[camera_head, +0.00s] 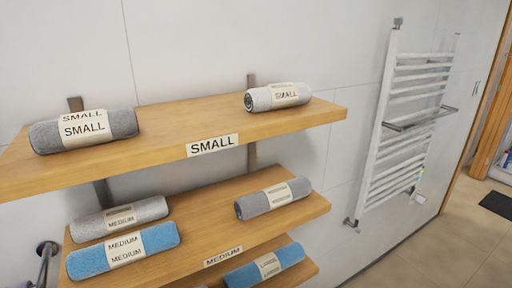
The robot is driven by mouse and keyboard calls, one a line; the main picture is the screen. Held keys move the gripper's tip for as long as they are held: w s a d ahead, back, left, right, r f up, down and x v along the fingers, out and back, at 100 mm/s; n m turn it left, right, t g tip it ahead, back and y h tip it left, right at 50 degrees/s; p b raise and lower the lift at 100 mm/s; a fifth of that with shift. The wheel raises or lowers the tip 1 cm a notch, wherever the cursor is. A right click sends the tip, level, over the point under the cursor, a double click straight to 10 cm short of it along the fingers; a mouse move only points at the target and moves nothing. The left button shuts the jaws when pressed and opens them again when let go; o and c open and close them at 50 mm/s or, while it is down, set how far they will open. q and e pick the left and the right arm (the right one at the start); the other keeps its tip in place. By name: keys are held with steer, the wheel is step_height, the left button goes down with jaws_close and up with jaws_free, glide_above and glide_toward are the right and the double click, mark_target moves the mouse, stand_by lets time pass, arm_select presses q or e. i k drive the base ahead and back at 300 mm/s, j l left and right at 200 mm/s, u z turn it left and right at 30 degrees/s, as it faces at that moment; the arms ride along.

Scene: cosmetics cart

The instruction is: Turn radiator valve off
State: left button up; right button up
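A white ladder-style towel radiator (408,118) is mounted on the wall at the right. A small metal fitting (351,224) sits at its lower left end. A small white part (418,198), which looks like a valve head, sits at its lower right end. A small coloured mark (421,173) shows just above that part. These parts are too small to tell how the valve is set. Neither of my grippers is in view.
Wooden shelves (330,112) with rolled towels fill the left and middle, standing between me and the wall. A metal fixture (46,252) shows at the lower left. Bare floor (435,255) lies in front of the radiator. A dark mat (497,204) and a wooden door frame (482,110) are at far right.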

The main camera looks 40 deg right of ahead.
mark_target(418, 197)
steer(key=l+z, duration=0.1)
steer(key=z, duration=2.45)
steer(key=i+l, duration=0.15)
steer(key=i, duration=0.45)
steer(key=i+l, duration=0.15)
steer(key=i, duration=0.5)
steer(key=i+l, duration=0.15)
steer(key=i, duration=0.45)
steer(key=i+l, duration=0.15)
steer(key=i, duration=0.5)
steer(key=u, duration=0.4)
steer(key=i+u, duration=0.15)
steer(key=u, duration=0.2)
steer(key=l+u, duration=0.1)
steer(key=u, duration=0.3)
steer(key=i+l+u, duration=0.1)
steer(key=u, duration=0.3)
